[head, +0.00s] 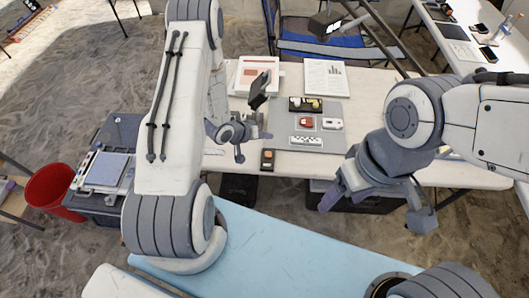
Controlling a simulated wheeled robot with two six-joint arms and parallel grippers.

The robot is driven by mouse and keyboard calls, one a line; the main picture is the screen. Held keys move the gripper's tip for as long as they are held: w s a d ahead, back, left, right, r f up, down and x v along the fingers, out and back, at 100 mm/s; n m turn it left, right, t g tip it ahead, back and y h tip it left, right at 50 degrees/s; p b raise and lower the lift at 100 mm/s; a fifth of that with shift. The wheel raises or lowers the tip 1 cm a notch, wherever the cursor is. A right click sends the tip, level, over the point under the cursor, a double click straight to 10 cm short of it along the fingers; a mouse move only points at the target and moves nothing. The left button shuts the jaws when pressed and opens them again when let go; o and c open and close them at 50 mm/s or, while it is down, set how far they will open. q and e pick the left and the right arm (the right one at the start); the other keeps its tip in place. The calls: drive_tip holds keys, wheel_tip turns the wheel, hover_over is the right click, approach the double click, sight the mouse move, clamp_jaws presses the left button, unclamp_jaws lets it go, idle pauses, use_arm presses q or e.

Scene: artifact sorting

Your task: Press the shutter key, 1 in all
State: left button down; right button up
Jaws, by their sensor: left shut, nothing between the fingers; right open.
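A small dark block with an orange patch (267,159) sits at the front edge of the white table (400,112); it looks like the shutter key, but its markings are too small to read. My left gripper (240,156) is shut and empty, just left of this block and close to it in the picture; I cannot tell its height above the table. A dark camera-like device (259,90) stands tilted behind the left gripper. My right gripper (378,207) is open and empty, in front of the table's edge on the right, away from the block.
A grey mat (331,141) holds a red item (305,121), a white item (332,124) and a dotted white strip (305,140). A black tray (296,104) and printed sheets (325,77) lie behind. A red bucket (53,192) stands on the sandy floor at left.

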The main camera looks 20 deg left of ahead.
sight(266, 156)
use_arm(q)
wheel_tip(266, 156, down, 8)
drive_tip(key=b, duration=0.6)
drive_tip(key=shift+f+b, duration=0.15)
drive_tip(key=shift+b, duration=0.25)
drive_tip(key=shift+f, duration=0.25)
idle(1.3)
drive_tip(key=shift+f+b, duration=0.4)
drive_tip(key=shift+b, duration=0.1)
drive_tip(key=shift+f+b, duration=0.35)
drive_tip(key=shift+f, duration=0.15)
idle(0.4)
drive_tip(key=shift+r, duration=0.1)
drive_tip(key=shift+r+p, duration=0.75)
drive_tip(key=shift+r, duration=0.05)
